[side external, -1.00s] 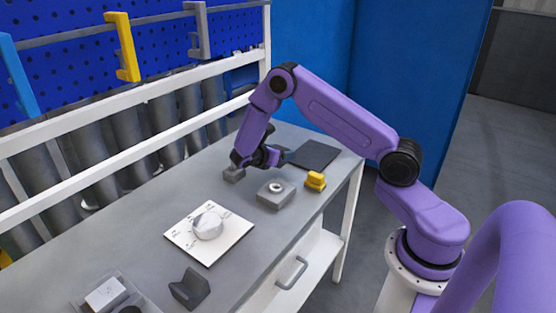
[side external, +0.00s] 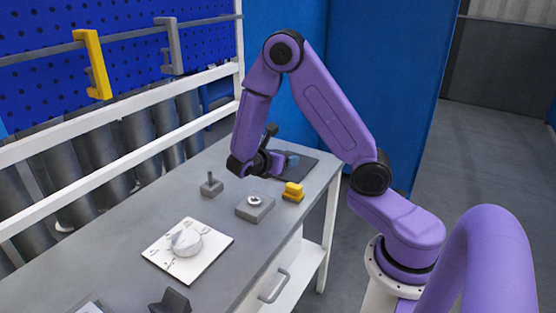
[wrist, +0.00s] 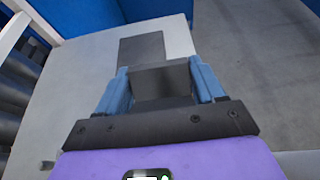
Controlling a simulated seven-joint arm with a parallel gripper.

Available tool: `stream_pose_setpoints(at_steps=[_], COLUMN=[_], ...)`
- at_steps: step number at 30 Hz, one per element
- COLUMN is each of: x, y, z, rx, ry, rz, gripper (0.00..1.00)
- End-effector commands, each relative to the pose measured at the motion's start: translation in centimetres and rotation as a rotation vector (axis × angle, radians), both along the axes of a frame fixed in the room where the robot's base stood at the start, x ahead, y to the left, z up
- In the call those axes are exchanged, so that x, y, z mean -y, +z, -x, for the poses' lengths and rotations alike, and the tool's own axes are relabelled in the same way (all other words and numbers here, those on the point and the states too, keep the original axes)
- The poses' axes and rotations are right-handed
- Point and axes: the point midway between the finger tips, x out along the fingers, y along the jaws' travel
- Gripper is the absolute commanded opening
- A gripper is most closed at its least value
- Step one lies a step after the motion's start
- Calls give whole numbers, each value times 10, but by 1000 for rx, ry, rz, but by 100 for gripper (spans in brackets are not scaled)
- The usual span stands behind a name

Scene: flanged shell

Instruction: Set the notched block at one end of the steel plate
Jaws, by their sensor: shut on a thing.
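My gripper (wrist: 162,84) is shut on a dark grey block, the notched block (wrist: 162,78), which sits between its two blue fingers in the wrist view. The notch itself is not clear from here. In the side view my gripper (side external: 288,161) is at the far end of the bench, over or just short of the dark steel plate (side external: 308,168); the held block is mostly hidden there. The plate lies flat and also shows ahead of the fingers in the wrist view (wrist: 141,48). I cannot tell the block's height above it.
A yellow block (side external: 292,193), a grey block with a ring (side external: 254,207) and a small block with an upright pin (side external: 211,187) stand nearby. A white board (side external: 160,255) bears a round pale part (side external: 186,243). A dark V-shaped block (side external: 170,303) stands at the front.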

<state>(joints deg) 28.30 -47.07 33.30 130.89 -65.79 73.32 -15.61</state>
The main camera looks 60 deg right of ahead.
Motion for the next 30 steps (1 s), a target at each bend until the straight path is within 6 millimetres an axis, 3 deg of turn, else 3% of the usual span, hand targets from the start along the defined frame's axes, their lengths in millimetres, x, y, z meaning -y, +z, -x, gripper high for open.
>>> stream_pose_setpoints(at_steps=[5, 19, 25, 30], x=[19, 127, 150, 162], y=[4, 14, 17, 13], z=[3, 27, 38, 35], rx=[2, 4, 2, 2], ry=[-54, -320, -378, -390], rz=[1, 1, 3, 4], gripper=[0, 0, 0, 0])
